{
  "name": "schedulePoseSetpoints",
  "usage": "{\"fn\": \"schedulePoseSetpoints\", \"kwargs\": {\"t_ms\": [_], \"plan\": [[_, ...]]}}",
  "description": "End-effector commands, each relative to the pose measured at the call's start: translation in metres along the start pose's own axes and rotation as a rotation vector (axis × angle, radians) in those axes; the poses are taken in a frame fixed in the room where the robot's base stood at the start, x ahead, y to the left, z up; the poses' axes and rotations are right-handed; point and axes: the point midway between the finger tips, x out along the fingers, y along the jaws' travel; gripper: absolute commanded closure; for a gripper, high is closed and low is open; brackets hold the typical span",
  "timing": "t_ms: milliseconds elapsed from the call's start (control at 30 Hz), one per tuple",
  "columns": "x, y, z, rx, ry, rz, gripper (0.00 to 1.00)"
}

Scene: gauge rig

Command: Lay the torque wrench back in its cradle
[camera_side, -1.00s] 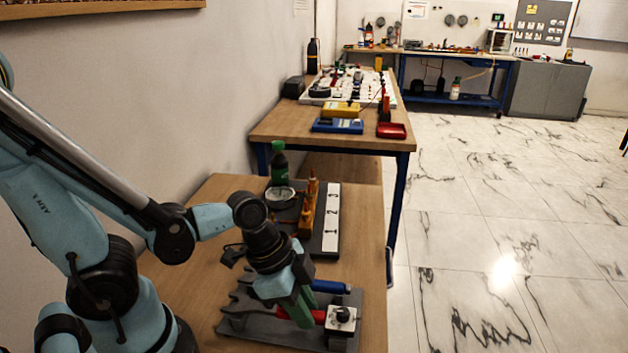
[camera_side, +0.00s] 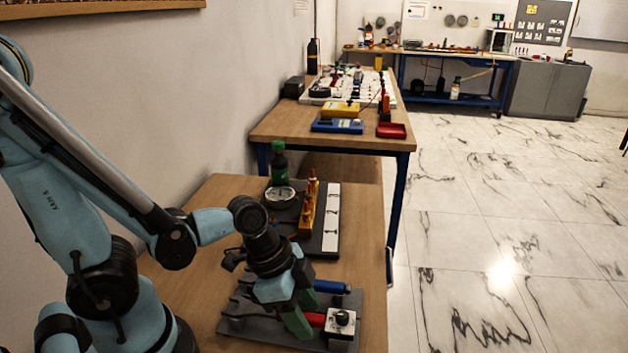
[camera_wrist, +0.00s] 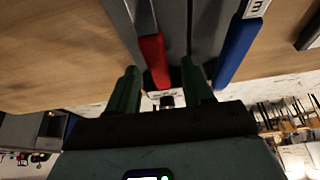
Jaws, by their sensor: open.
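A red-handled tool (camera_side: 315,319), which I take as the torque wrench, lies low along the grey cradle (camera_side: 262,327) in the side view. In the wrist view its red handle (camera_wrist: 153,62) points toward me, with a metal shaft beyond. My gripper (camera_side: 302,312) points down at the handle, its green fingers spread. In the wrist view the open gripper (camera_wrist: 160,88) has one finger on each side of the handle's end, with visible gaps. My fingers hide part of the handle in the side view, so I cannot tell how fully the wrench is seated.
A blue-handled tool (camera_side: 332,286) lies beside the red one, close to my right finger in the wrist view. A white block with a black knob (camera_side: 341,325) stands at the cradle's right end. A numbered board (camera_side: 331,222), dial gauge (camera_side: 280,197) and green bottle (camera_side: 279,165) stand behind.

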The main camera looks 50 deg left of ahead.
Motion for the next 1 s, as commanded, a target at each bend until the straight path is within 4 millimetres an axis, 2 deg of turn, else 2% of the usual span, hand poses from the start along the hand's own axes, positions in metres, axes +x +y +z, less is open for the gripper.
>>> {"fn": "schedulePoseSetpoints", "kwargs": {"t_ms": [367,1000], "plan": [[-0.009,0.000,0.000,-0.001,0.000,0.000,0.50],[-0.051,0.000,0.000,-0.002,0.000,0.000,0.50]]}}
